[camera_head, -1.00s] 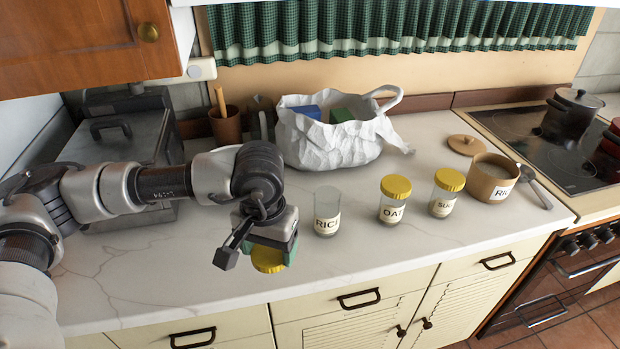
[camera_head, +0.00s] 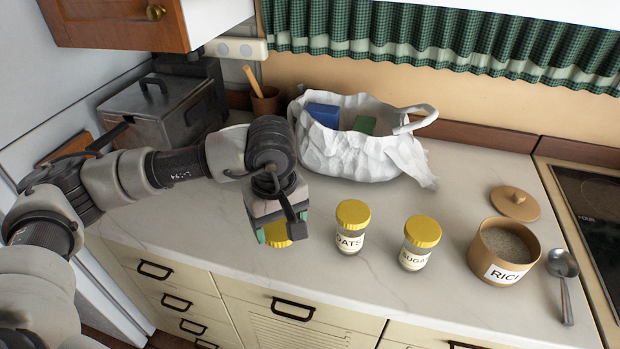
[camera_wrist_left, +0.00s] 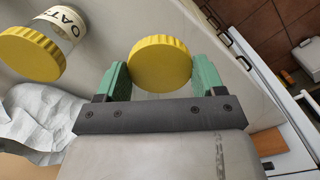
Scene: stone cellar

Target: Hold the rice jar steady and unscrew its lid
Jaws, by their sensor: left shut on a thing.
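My left gripper (camera_head: 280,227) has green finger pads. It is shut on a yellow ribbed lid (camera_head: 277,238), left of the oats jar. In the left wrist view the lid (camera_wrist_left: 160,65) sits between the two pads. The glass rice jar does not show now; its place left of the oats jar is covered by my gripper. I cannot tell whether the lid touches the jar. My right gripper is not in view.
An oats jar (camera_head: 350,240) and a sugar jar (camera_head: 413,258), both yellow-lidded, stand to the right. Beyond are an open brown RICE pot (camera_head: 484,257) of grain, its wooden lid (camera_head: 514,204) and a spoon (camera_head: 565,285). A white bag (camera_head: 350,155) stands behind.

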